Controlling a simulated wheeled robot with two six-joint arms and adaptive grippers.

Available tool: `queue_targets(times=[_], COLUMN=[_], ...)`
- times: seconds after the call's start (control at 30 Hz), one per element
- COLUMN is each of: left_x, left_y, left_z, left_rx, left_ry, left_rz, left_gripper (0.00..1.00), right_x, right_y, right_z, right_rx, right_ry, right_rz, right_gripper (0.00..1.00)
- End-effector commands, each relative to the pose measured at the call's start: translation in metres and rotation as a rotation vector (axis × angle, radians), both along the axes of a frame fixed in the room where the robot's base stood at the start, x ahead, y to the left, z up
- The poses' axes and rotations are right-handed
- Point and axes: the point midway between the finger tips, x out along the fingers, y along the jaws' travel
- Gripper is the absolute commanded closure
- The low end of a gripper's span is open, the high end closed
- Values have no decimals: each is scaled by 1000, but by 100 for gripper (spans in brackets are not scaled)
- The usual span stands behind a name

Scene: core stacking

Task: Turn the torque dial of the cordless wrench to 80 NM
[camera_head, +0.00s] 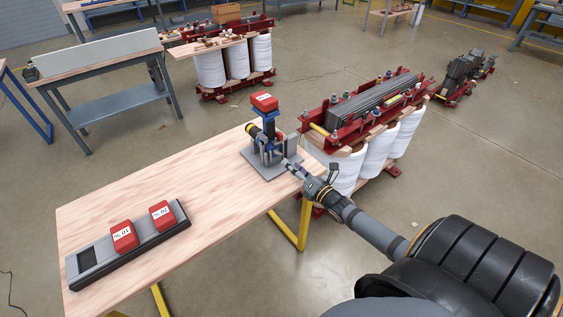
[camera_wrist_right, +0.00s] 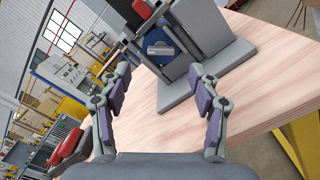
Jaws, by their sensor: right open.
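The cordless wrench (camera_head: 269,116) stands upright in a grey stand (camera_head: 262,168) at the far right end of the wooden table. It has a blue body, a red battery on top and a yellow-and-black part on its left. My right gripper (camera_head: 291,163) is just in front of it, at the right side of the stand. In the right wrist view, my right gripper (camera_wrist_right: 161,92) is open, with nothing between its purple-padded fingers. The wrench's blue body (camera_wrist_right: 180,38) lies ahead of them, with a pale oblong part on it. The dial's setting is too small to read. My left gripper is out of view.
A grey tray (camera_head: 92,281) with two red batteries (camera_head: 124,236) lies at the table's front left. The wooden table (camera_head: 180,175) is bare between the tray and the stand. A red-framed transformer core (camera_head: 330,125) stands just beyond the table's right end.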

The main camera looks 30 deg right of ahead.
Motion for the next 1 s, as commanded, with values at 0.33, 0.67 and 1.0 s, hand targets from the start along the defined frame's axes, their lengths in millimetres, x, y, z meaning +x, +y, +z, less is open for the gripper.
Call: queue_targets(times=[0.33, 0.67, 1.0], left_x=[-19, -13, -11], left_y=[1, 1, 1], left_z=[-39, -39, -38], left_rx=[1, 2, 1], left_ry=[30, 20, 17], left_rz=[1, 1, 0], left_gripper=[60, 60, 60], right_x=[54, 59, 59], right_y=[4, 5, 5], right_z=[-3, -1, -1], right_rx=[1, 1, 1], right_ry=[1, 2, 2], right_rz=[0, -1, -1], right_gripper=[38, 38, 77])
